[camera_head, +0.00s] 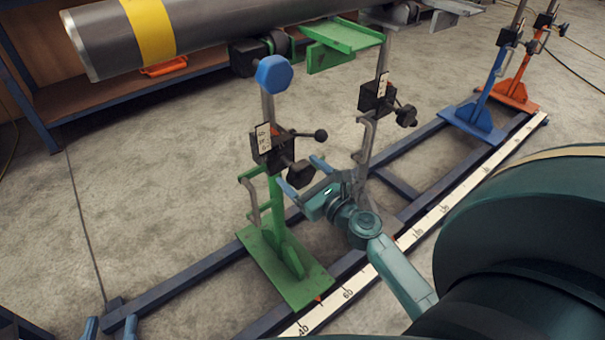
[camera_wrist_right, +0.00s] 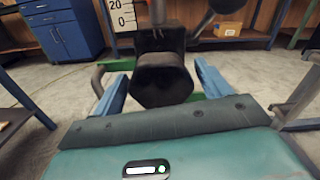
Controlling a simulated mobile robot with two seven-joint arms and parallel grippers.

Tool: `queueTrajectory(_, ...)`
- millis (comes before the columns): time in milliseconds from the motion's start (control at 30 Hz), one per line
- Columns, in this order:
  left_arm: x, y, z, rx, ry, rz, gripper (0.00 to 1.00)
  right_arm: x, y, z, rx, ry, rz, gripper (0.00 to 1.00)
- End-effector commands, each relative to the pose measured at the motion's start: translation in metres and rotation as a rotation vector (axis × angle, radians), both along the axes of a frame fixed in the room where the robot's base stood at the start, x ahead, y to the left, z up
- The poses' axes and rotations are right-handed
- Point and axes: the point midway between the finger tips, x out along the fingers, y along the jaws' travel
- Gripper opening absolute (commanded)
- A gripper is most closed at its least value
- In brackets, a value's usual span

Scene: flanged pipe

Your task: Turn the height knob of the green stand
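The green stand (camera_head: 277,200) rises from its green foot plate on the rail. A black clamp block (camera_head: 268,150) with a white scale sits on its post. A black faceted knob (camera_head: 300,174) sticks out from the block's lower right; it also fills the middle of the right wrist view (camera_wrist_right: 162,80). My right gripper (camera_head: 303,176) is open, its blue fingers to either side of the knob, with gaps visible in the wrist view. My left gripper (camera_head: 110,328) is open and empty at the bottom left edge, mostly cut off.
A black ball-ended lever (camera_head: 320,135) juts out above the knob. A blue knob (camera_head: 274,75) is higher up. A grey pipe (camera_head: 200,32) lies overhead. A neighbouring stand (camera_head: 375,95) is close on the right; blue (camera_head: 490,80) and orange (camera_head: 528,65) stands are farther off.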

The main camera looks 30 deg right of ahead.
Motion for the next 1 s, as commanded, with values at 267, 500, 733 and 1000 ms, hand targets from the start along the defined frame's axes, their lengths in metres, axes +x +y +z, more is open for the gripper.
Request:
queueTrajectory(267, 0.0, 0.0001, 0.0002, 0.001, -0.001, 0.0, 0.36, -0.0003, 0.0001, 0.0, 0.0, 0.0, 0.0, 0.54)
queueTrajectory(500, 0.0, 0.0, 0.0002, 0.001, -0.001, 0.0, 0.36, -0.0004, 0.0001, -0.0001, 0.0, 0.0, 0.0, 0.39)
queueTrajectory(733, -0.0003, -0.0003, -0.0005, 0.0, -0.006, -0.001, 0.36, -0.0004, 0.0002, -0.0006, -0.038, -0.003, 0.0, 0.39)
queueTrajectory(1000, -0.0012, -0.0024, -0.0005, -0.005, -0.037, -0.008, 0.36, -0.0006, 0.0007, -0.0017, -0.194, -0.015, 0.0, 0.39)
